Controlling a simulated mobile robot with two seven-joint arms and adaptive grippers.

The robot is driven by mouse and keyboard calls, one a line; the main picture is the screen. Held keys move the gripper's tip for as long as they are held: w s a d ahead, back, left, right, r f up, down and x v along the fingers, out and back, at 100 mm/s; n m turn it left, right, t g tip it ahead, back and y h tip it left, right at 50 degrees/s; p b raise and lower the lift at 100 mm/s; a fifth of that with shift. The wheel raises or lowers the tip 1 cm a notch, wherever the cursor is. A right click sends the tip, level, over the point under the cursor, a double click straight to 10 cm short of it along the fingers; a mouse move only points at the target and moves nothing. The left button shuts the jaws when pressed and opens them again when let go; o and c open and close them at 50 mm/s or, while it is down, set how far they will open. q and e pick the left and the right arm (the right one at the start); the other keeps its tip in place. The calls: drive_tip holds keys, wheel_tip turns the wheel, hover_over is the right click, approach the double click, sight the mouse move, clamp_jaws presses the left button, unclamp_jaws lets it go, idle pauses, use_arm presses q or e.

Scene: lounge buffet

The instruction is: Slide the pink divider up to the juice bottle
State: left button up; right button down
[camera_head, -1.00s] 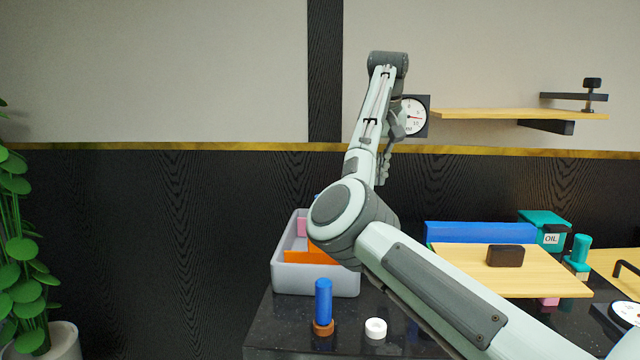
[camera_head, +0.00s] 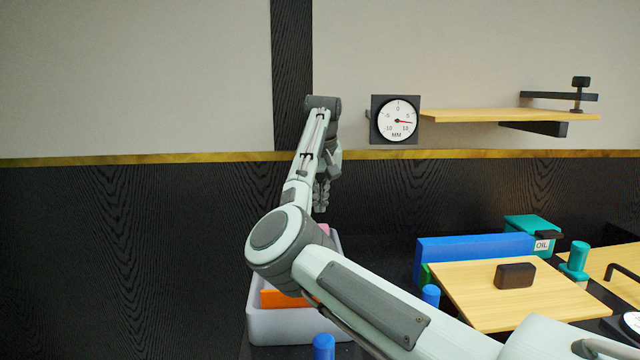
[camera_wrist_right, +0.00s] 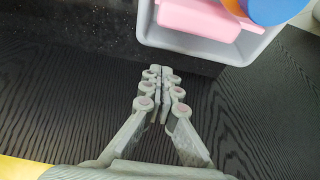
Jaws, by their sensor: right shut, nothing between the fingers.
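The pink divider (camera_wrist_right: 200,15) is a flat pink piece inside a grey-white crate (camera_head: 290,326), near its back end. A small part of the pink divider also shows beside my arm in the head view (camera_head: 323,229). In the right wrist view, a round blue top (camera_wrist_right: 275,8) overlaps an orange part by the divider; I cannot tell whether it is the juice bottle. My right gripper (camera_head: 322,205) hangs near the crate's back end. In the right wrist view the gripper (camera_wrist_right: 163,72) is shut and empty, apart from the divider. My left gripper is out of view.
An orange panel (camera_head: 282,299) stands in the crate, partly behind my arm. A blue cylinder (camera_head: 324,346) stands in front. A wooden board (camera_head: 520,300), a blue block (camera_head: 470,246) and a teal oil can (camera_head: 530,228) are at right. A dial gauge (camera_head: 395,120) hangs behind.

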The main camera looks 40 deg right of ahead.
drive_tip(key=shift+x, duration=1)
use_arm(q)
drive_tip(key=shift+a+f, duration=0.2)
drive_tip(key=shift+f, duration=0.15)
use_arm(e)
drive_tip(key=shift+s+a+r, duration=0.1)
drive_tip(key=shift+s+a, duration=0.4)
drive_tip(key=shift+s, duration=0.4)
drive_tip(key=shift+s+a+r, duration=0.1)
drive_tip(key=shift+s+a, duration=0.4)
drive_tip(key=shift+s, duration=0.35)
